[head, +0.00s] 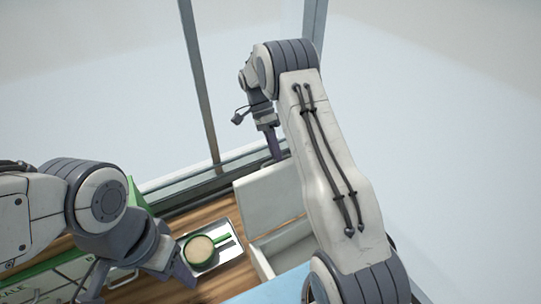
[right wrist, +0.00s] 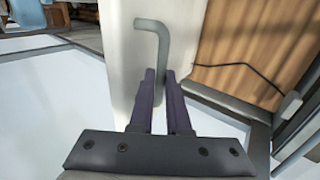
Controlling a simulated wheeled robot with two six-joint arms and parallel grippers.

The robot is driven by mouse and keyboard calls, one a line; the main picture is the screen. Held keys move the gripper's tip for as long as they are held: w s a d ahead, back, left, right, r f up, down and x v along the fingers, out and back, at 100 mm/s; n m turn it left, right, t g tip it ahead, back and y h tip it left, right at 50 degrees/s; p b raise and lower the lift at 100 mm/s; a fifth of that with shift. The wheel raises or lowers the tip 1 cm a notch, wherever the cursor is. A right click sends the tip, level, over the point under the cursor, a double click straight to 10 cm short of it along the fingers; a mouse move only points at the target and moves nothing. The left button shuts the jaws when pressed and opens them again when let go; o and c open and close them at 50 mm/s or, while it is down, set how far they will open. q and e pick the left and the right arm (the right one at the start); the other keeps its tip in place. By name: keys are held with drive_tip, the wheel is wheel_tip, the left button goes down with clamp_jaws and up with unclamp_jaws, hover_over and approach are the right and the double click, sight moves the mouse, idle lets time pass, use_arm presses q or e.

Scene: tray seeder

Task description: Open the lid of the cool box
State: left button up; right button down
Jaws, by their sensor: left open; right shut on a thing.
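The cool box (head: 253,262) is a pale box at the right end of the wooden counter. Its lid (head: 268,198) stands raised at the back, and part of the inside shows in front of it. My right gripper (head: 273,150) is at the lid's top edge. In the right wrist view my right gripper (right wrist: 160,82) is shut on the grey bent handle (right wrist: 153,24) of the white lid (right wrist: 123,40). My left gripper (head: 187,277) is open, low over the counter left of the box; only part of its fingers shows. My right arm hides the box's right side.
A metal tray (head: 233,258) with a round green-rimmed item (head: 199,250) lies left of the box. Green-and-white packs (head: 50,278) stand at lower left. A window frame (head: 200,90) rises behind the counter. A blue surface (head: 270,289) is in front of the box.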

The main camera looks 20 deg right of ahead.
drive_tip(key=shift+w+a+f, duration=0.15)
drive_tip(key=shift+w+f, duration=0.1)
drive_tip(key=shift+w, duration=0.1)
drive_tip(key=c, duration=0.9)
unclamp_jaws()
drive_tip(key=shift+w, duration=0.1)
